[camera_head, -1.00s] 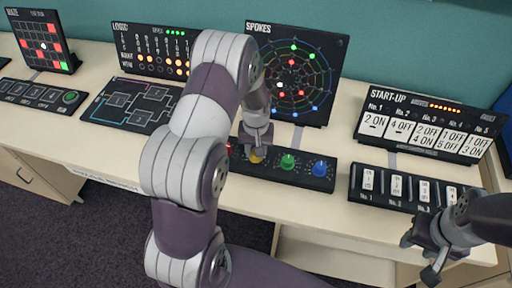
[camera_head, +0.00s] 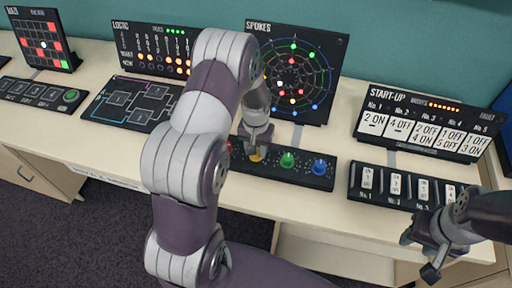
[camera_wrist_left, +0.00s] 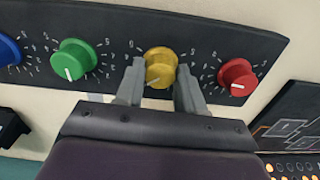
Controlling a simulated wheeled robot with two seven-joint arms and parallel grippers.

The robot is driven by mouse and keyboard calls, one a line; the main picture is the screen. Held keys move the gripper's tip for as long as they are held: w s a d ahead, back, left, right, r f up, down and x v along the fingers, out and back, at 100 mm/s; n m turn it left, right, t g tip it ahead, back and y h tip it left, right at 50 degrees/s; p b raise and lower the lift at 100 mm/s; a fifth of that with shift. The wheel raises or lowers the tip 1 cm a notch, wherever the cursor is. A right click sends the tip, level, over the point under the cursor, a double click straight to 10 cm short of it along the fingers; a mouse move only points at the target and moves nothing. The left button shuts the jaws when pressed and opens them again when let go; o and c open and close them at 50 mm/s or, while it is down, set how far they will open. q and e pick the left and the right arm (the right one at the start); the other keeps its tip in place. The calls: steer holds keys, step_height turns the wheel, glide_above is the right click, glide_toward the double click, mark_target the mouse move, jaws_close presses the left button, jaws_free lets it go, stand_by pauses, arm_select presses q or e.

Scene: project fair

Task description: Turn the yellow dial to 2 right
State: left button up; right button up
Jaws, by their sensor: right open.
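The yellow dial (camera_head: 256,155) is on a black dial panel (camera_head: 216,168) on the table, between the red dial (camera_head: 229,146) and the green dial (camera_head: 287,160). In the left wrist view, the yellow dial (camera_wrist_left: 160,66) sits between the fingers of my left gripper (camera_wrist_left: 160,84), which look closed on its sides. Its white pointer mark shows low and slightly left there. In the head view my left gripper (camera_head: 255,142) comes down on the dial and partly hides it. My right gripper (camera_head: 423,256) is open and empty at the table's front right, away from the dials.
A blue dial (camera_head: 319,167) ends the row. The SPOKES board (camera_head: 330,55) stands behind the panel. The START-UP board (camera_head: 425,122) and a switch panel (camera_head: 388,190) are to the right. LOGIC (camera_head: 155,48) and MAZE (camera_head: 42,38) boards are to the left.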

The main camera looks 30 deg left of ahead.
arm_select(q)
steer(key=o, duration=0.3)
step_height(320, 180, up, 13)
steer(key=shift+f+b, duration=0.15)
steer(key=shift+b, duration=0.25)
steer(key=shift+w, duration=0.1)
steer(key=s+d+m, duration=0.1)
steer(key=s+d, duration=0.3)
steer(key=s, duration=0.3)
steer(key=s+d+r+m+t, duration=0.1)
steer(key=s+d, duration=0.3)
steer(key=s, duration=0.3)
steer(key=shift+s+d, duration=0.15)
